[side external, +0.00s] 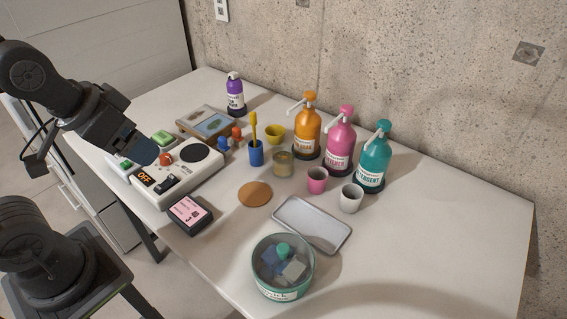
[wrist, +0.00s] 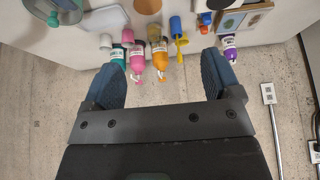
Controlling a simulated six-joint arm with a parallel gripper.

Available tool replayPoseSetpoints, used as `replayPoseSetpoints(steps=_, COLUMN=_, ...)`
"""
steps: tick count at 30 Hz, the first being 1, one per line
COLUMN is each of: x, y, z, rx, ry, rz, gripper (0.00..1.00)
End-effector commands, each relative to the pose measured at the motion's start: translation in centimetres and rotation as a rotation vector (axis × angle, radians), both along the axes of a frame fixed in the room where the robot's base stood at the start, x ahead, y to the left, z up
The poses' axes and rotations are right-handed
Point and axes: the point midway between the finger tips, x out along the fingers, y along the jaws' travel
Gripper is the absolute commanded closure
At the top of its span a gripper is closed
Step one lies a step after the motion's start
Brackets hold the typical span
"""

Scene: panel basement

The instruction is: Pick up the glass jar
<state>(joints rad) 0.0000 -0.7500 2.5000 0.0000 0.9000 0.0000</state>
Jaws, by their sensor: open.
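The glass jar (side external: 283,163) is a small, squat, see-through jar with yellowish contents. It stands upright on the white table, right of the blue cup with the yellow brush and in front of the orange bottle. In the wrist view the jar (wrist: 153,33) is small and near the top, partly crowded by its neighbours. My gripper (side external: 143,153) is at the left in the side view, raised over the control box and well apart from the jar. In the wrist view my gripper (wrist: 162,68) has its two blue fingers wide apart with nothing held between them.
Orange (side external: 307,130), pink (side external: 339,146) and teal (side external: 373,163) pump bottles stand behind the jar. A yellow bowl (side external: 275,134), blue cup (side external: 256,154) and pink cup (side external: 317,181) stand close around it. A flat brown coaster (side external: 255,194) and metal tray (side external: 311,225) lie in front.

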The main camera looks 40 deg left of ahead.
Motion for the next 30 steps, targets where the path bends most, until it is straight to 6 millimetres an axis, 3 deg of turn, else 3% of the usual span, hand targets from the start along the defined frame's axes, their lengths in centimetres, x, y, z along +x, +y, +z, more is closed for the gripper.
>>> replayPoseSetpoints(steps=10, x=0.1, y=0.0, z=-0.1, rx=0.01, ry=0.006, rz=-0.01, gripper=0.08)
replayPoseSetpoints(steps=14, x=1.0, y=0.1, z=-0.6, rx=0.1, ry=0.061, rz=-0.1, gripper=0.08)
replayPoseSetpoints(steps=23, x=7.0, y=0.2, z=-3.9, rx=0.606, ry=0.312, rz=-0.613, gripper=0.08)
replayPoseSetpoints(steps=30, x=13.3, y=-2.2, z=-7.6, rx=1.061, ry=0.485, rz=-1.068, gripper=0.08)
